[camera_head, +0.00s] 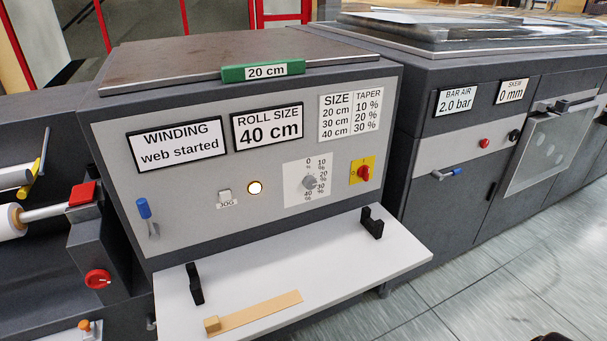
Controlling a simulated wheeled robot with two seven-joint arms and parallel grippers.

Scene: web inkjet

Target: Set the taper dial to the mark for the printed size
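The taper dial (308,183) is a small grey knob on a white plate on the front of the grey cabinet. Marks 0, 10, 20, 30 and 40 % run around it from the top down its right side. Its pointer is too small to read. A sign (267,127) reads "ROLL SIZE 40 cm". A chart (350,114) pairs size with taper: 20 cm 10 %, 30 cm 20 %, 40 cm 30 %. A green block (262,71) labelled "20 cm" sits on the cabinet's top front edge. Neither gripper is recognisable in view.
A white shelf (340,255) juts out below the panel, with two black brackets and a tan strip (255,313). A red switch (363,172), lit button (255,188) and blue-handled lever (145,210) are near the dial. A "WINDING web started" sign (178,145) is left.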

